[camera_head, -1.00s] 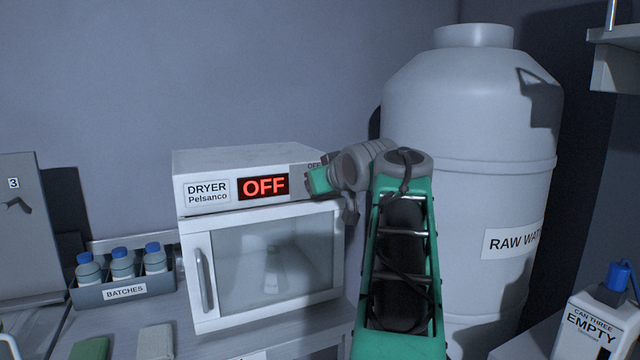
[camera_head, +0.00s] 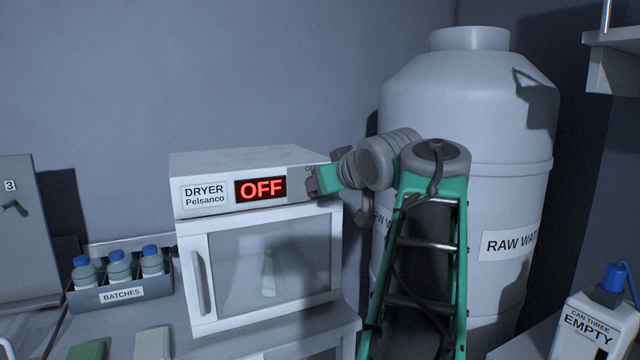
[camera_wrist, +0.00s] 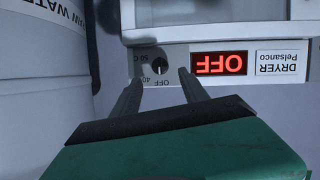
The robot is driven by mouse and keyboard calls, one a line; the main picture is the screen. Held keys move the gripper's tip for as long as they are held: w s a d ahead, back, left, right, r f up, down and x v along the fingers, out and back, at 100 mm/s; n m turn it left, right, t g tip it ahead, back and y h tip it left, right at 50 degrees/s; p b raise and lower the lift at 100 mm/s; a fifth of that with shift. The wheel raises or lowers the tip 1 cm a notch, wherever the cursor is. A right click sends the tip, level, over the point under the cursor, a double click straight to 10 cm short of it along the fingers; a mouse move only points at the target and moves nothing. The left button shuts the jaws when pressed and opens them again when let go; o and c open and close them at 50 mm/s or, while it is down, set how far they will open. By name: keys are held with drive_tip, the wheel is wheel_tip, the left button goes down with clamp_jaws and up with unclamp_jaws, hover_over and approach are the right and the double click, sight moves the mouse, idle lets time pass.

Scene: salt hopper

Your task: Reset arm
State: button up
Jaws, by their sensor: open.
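My gripper (camera_wrist: 158,90) is open in the wrist view, its two dark fingers apart with nothing between them. The dryer's dial (camera_wrist: 159,66) shows just beyond the fingertips, its pointer toward the OFF mark. I cannot tell whether the fingertips touch the panel. In the head view my arm (camera_head: 385,160) reaches left to the right end of the dryer's (camera_head: 248,166) front panel, and the fingers and dial are mostly hidden by the wrist. The dryer display (camera_head: 261,189) reads OFF in red. Its door is shut, with a pale flask-like shape (camera_head: 268,272) behind the glass.
A large raw water tank (camera_head: 465,110) stands close behind my arm. A batches rack (camera_head: 121,290) with several blue-capped bottles stands left of the dryer. A can labelled empty (camera_head: 592,322) is at the lower right. A shelf (camera_head: 612,65) juts out at the upper right.

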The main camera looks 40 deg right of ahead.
drive_tip(key=shift+s+a+r, duration=0.2)
drive_tip(key=shift+s, duration=0.35)
drive_tip(key=w+a+f+g+y+p, duration=0.2)
drive_tip(key=a+f+p, duration=0.1)
drive_tip(key=a+f, duration=0.65)
drive_tip(key=w+a+f+g+y+p, duration=0.1)
drive_tip(key=a+f+g+y+p, duration=0.2)
drive_tip(key=a+f, duration=0.65)
drive_tip(key=s+a+f+n+g+p, duration=0.2)
drive_tip(key=s+a+f+g+p, duration=0.2)
drive_tip(key=s+a+f, duration=0.8)
drive_tip(key=shift+s+a+f+g, duration=0.35)
drive_tip(key=shift+s+a, duration=0.4)
drive_tip(key=shift+a, duration=0.25)
drive_tip(key=shift+r, duration=0.1)
